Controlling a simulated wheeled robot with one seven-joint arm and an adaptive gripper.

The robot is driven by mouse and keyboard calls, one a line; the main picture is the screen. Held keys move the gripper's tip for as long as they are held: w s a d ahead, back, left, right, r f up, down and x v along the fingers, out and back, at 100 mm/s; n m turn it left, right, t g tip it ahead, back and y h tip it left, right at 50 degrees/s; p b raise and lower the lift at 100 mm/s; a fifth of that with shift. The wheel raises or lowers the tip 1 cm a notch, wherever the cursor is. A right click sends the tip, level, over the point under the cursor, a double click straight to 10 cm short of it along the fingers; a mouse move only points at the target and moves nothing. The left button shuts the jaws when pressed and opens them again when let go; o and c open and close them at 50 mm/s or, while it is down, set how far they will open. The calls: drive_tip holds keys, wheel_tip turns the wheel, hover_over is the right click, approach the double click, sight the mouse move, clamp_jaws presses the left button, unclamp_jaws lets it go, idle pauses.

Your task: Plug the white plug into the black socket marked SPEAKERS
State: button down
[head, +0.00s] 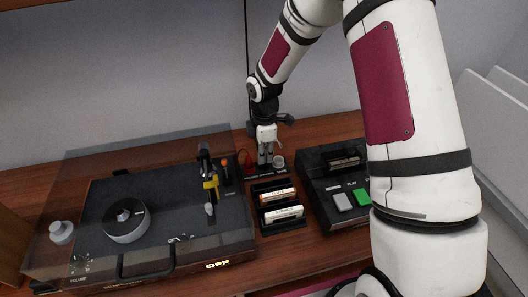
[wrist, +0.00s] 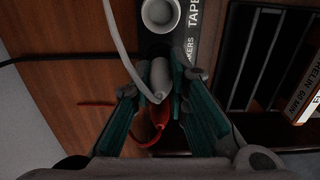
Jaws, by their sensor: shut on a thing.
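In the wrist view the white plug (wrist: 160,76) is between the fingers of my gripper (wrist: 161,90), which is shut on it. Its white cable (wrist: 119,36) curves away to the upper left. A dark round socket (wrist: 153,50) shows just past the plug, beside lettering ending in "KERS" (wrist: 190,50). I cannot tell whether the plug tip touches or enters it. In the head view my gripper (head: 266,155) points down over the label strip (head: 262,173) behind the cassette rack; the plug is not clear there.
A white round socket (wrist: 160,14) sits by the "TAPE" label. A red plug and cable (wrist: 158,116) lie close to my fingers. The turntable (head: 150,215) is left, the cassette rack (head: 282,233) in front, and the tape player (head: 318,190) right.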

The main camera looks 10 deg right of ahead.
drive_tip(key=shift+f, duration=0.65)
idle(0.3)
drive_tip(key=c, duration=1.5)
unclamp_jaws()
drive_tip(key=shift+o, duration=0.7)
drive_tip(key=shift+o, duration=1.4)
drive_tip(key=shift+r, duration=0.1)
drive_tip(key=shift+r+p, duration=0.8)
drive_tip(key=shift+r, duration=1.65)
